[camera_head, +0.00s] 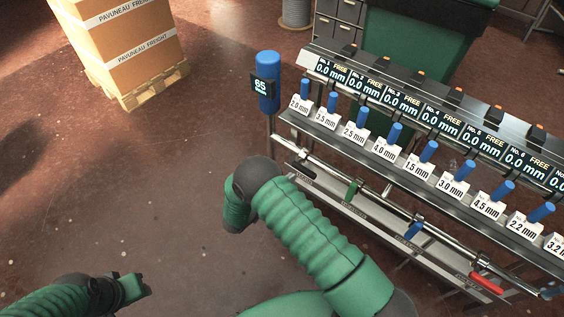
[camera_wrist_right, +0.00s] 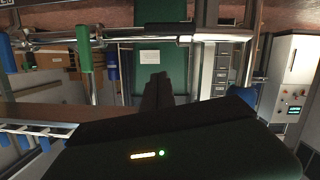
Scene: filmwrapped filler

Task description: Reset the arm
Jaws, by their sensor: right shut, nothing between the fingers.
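My right arm (camera_head: 320,245), in ribbed green sleeves, reaches up from the bottom of the head view. It bends at a dark joint left of the long rack; its gripper is hard to make out there. In the right wrist view my right gripper (camera_wrist_right: 163,80) has its dark fingers together, with nothing between them. They point toward a green panel with a white label, below a metal bar.
A rack (camera_head: 400,160) with blue handles, size labels and displays runs along the right. A blue-topped post (camera_head: 267,85) marked 65 stands at its left end. Stacked cartons (camera_head: 125,50) sit on a pallet (camera_head: 155,87) at the back left. Floor at left is clear.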

